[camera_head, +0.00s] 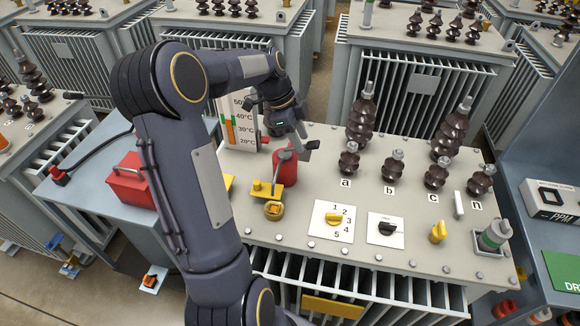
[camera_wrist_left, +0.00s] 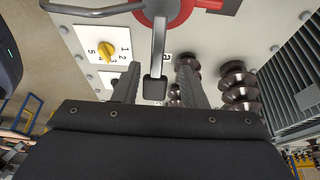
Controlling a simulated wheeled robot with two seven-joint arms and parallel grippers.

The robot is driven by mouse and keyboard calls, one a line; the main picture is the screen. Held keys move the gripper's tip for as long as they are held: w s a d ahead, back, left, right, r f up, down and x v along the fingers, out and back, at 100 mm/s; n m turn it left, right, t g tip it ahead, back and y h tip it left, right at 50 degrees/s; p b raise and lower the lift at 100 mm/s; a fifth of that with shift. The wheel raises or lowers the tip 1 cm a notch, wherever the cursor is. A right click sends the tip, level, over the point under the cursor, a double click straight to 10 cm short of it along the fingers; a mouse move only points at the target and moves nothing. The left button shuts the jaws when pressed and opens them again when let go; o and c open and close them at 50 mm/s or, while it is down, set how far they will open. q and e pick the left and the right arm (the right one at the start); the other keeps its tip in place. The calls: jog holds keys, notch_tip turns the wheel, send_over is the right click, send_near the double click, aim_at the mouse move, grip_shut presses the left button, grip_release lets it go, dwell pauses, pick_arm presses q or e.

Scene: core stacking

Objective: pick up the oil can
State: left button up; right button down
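The oil can (camera_head: 286,172) is a red cylinder with a thin grey piece on top, standing upright on the light grey transformer top. In the left wrist view its red body (camera_wrist_left: 163,14) shows at the top edge, partly cut off. My left gripper (camera_head: 298,146) is just above the can, at its upper end. In the wrist view the left gripper's fingers (camera_wrist_left: 158,88) are apart, with a grey bar ending in a dark block between them. I see no firm hold on the can. My right gripper is in neither view.
A temperature board (camera_head: 238,125) stands behind the can. A yellow valve (camera_head: 273,210) is in front of it. Brown insulators (camera_head: 348,160) and the yellow selector knob (camera_head: 334,219) are to the right. A red toolbox (camera_head: 132,182) sits on the blue table at left.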

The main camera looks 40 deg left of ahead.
aim_at(285, 164)
pick_arm(q)
jog(key=x, duration=0.2)
jog(key=p+x, duration=0.1)
jog(key=shift+s+d+f, duration=0.15)
jog(key=shift+d+f, duration=0.1)
jog(key=shift+f, duration=0.1)
jog(key=shift+d+f, duration=0.1)
jog(key=shift+f, duration=0.55)
grip_shut()
jog(key=shift+r, duration=0.1)
dwell(0.4)
